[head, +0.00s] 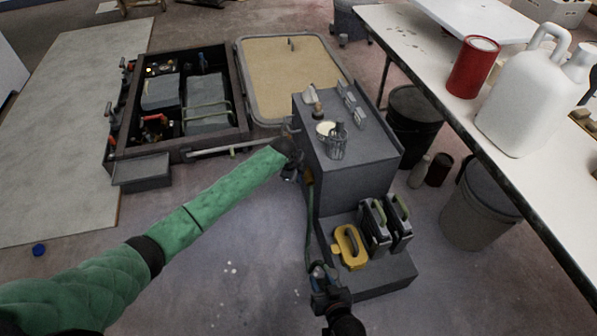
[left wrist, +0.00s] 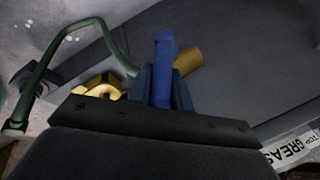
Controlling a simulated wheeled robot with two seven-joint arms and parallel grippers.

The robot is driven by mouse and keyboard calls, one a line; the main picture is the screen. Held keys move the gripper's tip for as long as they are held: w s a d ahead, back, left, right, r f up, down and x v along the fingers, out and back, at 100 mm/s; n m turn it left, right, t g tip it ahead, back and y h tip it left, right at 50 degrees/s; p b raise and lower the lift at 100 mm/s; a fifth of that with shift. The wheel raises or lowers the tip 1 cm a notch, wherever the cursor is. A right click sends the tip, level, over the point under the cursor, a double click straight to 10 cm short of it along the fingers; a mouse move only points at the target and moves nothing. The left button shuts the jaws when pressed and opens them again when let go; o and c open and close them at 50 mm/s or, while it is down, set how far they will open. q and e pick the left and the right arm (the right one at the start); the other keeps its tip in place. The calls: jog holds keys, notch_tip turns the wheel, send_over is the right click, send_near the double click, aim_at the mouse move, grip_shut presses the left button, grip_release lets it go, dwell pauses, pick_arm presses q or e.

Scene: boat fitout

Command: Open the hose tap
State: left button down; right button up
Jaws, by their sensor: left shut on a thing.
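The hose tap shows in the left wrist view as a brass body (left wrist: 187,61) with a blue lever (left wrist: 163,60). My left gripper (left wrist: 160,92) is shut on the blue lever, one finger on each side. In the head view my left gripper (head: 292,174) is against the left side of the grey cabinet (head: 345,180) and hides most of the tap. A green hose (head: 312,222) hangs below it and runs down to my right gripper (head: 319,274). The hose also shows in the left wrist view (left wrist: 62,38). Whether the right fingers are closed on it is unclear.
A yellow item (head: 341,243) and two dark cans with pale handles (head: 374,225) stand on the cabinet's low step. An open engine box (head: 180,155) lies behind left. A white table (head: 450,85) runs along the right.

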pick_arm(q)
jog(key=shift+s+f+t+p, duration=0.1)
jog(key=shift+s+t+p, duration=0.25)
jog(key=shift+t+p, duration=0.2)
jog(key=shift+s+d+f+t+y+p, duration=0.2)
jog(key=shift+t+y+p, duration=0.1)
jog(key=shift+t+p, duration=0.1)
pick_arm(e)
jog(key=s+d+f+g, duration=0.1)
jog(key=s+f+g, duration=0.3)
jog(key=s+f, duration=0.5)
jog(key=shift+f+g+h, duration=0.3)
jog(key=shift+f+h, duration=0.1)
pick_arm(q)
jog(key=shift+f+t, duration=0.1)
jog(key=shift+t, duration=0.15)
pick_arm(e)
jog(key=shift+s+r, duration=0.1)
jog(key=shift+r, duration=0.05)
pick_arm(q)
jog(key=c, duration=1.3)
grip_release()
pick_arm(e)
jog(key=shift+d, duration=0.1)
pick_arm(q)
jog(key=p+v, duration=0.1)
jog(key=v, duration=0.7)
pick_arm(e)
jog(key=shift+r, duration=0.6)
